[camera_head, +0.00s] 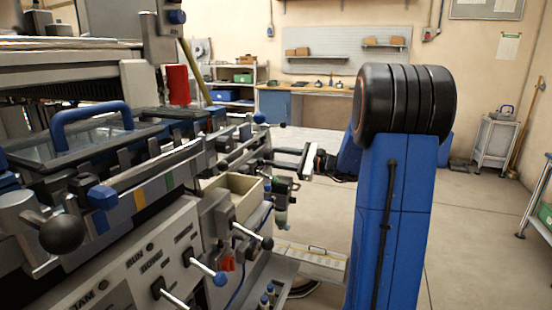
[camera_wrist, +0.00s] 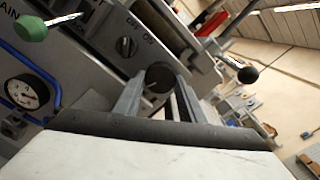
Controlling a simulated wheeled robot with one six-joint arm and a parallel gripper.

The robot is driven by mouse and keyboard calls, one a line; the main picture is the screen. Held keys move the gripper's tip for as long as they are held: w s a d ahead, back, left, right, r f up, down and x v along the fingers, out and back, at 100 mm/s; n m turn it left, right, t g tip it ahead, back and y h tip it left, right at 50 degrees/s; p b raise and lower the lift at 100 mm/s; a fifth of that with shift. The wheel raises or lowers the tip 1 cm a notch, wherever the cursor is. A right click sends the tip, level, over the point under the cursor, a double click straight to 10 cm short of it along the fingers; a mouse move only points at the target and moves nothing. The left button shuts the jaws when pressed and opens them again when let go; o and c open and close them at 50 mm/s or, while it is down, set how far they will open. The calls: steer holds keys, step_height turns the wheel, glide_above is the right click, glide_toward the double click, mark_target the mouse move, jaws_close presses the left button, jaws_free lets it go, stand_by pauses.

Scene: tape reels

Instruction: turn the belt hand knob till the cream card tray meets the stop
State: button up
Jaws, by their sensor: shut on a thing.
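The belt hand knob seems to be the dark round knob (camera_wrist: 159,76) on the machine front in the wrist view. My gripper (camera_wrist: 157,88) has its two fingers on either side of it, shut on it. In the head view my gripper (camera_head: 272,157) reaches left to the machine's side, and the knob cannot be made out there. A cream open-topped tray (camera_head: 243,204) sits on the machine just left of and below my gripper; I take it for the card tray. I cannot pick out the stop, or tell whether the tray touches it.
Several levers stick out near my gripper, one with a blue knob (camera_head: 220,279). The wrist view shows a green-ended lever (camera_wrist: 30,28), a gauge (camera_wrist: 27,92) and a rotary switch (camera_wrist: 126,46). A workbench (camera_head: 310,92) stands far back.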

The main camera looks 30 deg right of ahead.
steer(key=shift+f, duration=0.1)
steer(key=o, duration=1)
steer(key=shift+o, duration=0.2)
steer(key=shift+s+d, duration=0.1)
steer(key=v, duration=1.7)
steer(key=shift+s+d, duration=0.1)
